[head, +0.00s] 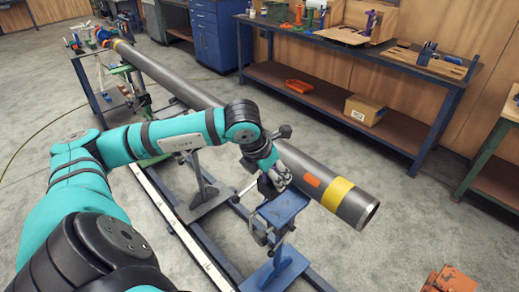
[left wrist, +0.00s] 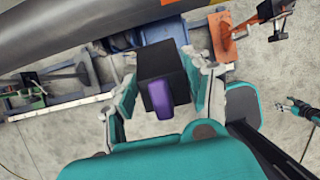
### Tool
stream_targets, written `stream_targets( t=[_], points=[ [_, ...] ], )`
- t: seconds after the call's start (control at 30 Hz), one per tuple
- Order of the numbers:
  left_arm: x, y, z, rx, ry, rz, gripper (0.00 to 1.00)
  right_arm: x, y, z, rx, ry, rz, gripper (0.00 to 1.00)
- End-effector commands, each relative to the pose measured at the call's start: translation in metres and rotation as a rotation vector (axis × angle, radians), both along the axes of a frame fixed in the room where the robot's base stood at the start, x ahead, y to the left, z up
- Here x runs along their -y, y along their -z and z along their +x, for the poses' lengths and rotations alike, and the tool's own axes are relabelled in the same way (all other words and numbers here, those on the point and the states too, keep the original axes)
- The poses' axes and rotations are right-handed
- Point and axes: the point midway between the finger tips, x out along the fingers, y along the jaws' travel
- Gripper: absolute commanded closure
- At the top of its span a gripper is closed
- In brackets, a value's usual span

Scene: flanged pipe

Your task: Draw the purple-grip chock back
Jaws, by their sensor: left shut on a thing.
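The chock shows in the left wrist view as a black block (left wrist: 160,63) with a purple grip (left wrist: 160,98). My left gripper (left wrist: 166,75) has its fingers on both sides of the block and is shut on it. In the head view my left gripper (head: 273,182) is at the blue stand (head: 284,207) under the near end of the grey pipe (head: 310,172). The chock is mostly hidden by the gripper there. The pipe also crosses the top left of the left wrist view (left wrist: 90,32). What may be my right gripper (left wrist: 300,108) shows small at the right edge there.
A blue workbench (head: 350,95) with tools stands behind the pipe, with an orange tray and a cardboard box (head: 364,109) on its lower shelf. A white-edged floor rail (head: 180,228) runs beside the stands. An orange object (head: 449,279) is at the lower right. Bare floor lies between.

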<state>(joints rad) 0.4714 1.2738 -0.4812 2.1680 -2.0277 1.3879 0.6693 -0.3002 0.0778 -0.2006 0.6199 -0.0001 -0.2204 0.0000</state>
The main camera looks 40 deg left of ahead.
Motion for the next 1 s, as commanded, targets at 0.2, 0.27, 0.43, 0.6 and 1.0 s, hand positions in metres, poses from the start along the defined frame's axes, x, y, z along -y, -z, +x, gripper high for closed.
stream_targets(
  t=[0.2, 0.27, 0.43, 0.6, 1.0],
  points=[
    [0.015, 0.0, 0.027, -0.016, 0.021, 0.012, 0.89, 0.001, -0.025, 0.0, 0.0, 0.0, -0.001, 0.32],
    [0.016, 0.002, 0.03, -0.019, 0.023, 0.016, 0.89, 0.001, -0.026, 0.0, 0.0, 0.0, -0.001, 0.32],
    [0.016, 0.009, 0.03, -0.02, 0.024, 0.02, 0.89, 0.004, -0.022, 0.0, 0.0, -0.001, -0.004, 0.32],
    [0.016, 0.019, 0.03, -0.021, 0.024, 0.019, 0.89, 0.004, -0.016, 0.0, 0.0, -0.002, -0.005, 0.32],
    [0.016, 0.05, 0.03, -0.021, 0.025, 0.018, 0.89, 0.004, -0.001, 0.0, 0.001, -0.001, -0.005, 0.32]
  ],
)
